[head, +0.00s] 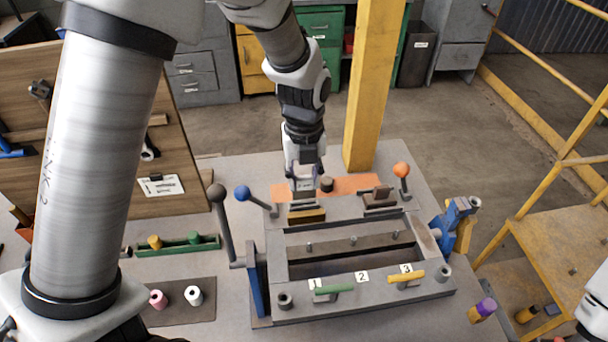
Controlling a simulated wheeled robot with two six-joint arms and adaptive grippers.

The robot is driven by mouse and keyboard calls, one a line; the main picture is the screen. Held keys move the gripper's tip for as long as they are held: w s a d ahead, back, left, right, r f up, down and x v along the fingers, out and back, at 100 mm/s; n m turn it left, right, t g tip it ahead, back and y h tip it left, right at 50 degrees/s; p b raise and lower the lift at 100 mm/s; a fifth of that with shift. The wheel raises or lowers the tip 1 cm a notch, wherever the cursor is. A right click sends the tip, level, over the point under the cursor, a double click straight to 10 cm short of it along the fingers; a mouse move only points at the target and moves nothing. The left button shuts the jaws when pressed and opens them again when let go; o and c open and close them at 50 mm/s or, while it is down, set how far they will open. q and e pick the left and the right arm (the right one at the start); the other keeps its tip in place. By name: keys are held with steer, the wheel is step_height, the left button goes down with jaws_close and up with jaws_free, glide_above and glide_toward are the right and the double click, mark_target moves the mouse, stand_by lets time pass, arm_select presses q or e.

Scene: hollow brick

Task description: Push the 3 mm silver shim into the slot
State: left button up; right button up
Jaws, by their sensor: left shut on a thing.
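My left gripper (303,192) reaches down over the back rail of a grey metal fixture (345,315). It is shut on a small pale piece that looks like the silver shim, mostly hidden by the fingers. Just below the fingertips is a brass-coloured block (307,216) on the back rail. I cannot tell whether the shim is in a slot. A darker block (380,201) sits on the same rail to the right. The front rail carries labels 1, 2 and 3, with a green bar (333,289) and a yellow bar (406,278). My right gripper is out of view.
A blue-knobbed lever (242,193), a black-knobbed lever (217,192) and an orange-knobbed lever (401,170) stand around the fixture. A yellow post (372,90) rises behind. A green tray (178,246) and a dark mat (180,315) with two rollers lie left.

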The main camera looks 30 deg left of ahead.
arm_select(q)
steer(key=shift+s+f, duration=0.15)
steer(key=shift+s, duration=0.05)
steer(key=shift+w+f, duration=0.1)
steer(key=shift+f, duration=0.2)
steer(key=shift+f+b, duration=0.65)
steer(key=shift+f, duration=0.3)
stand_by(0.4)
steer(key=o, duration=1.2)
step_height(320, 180, up, 12)
steer(key=shift+r, duration=0.1)
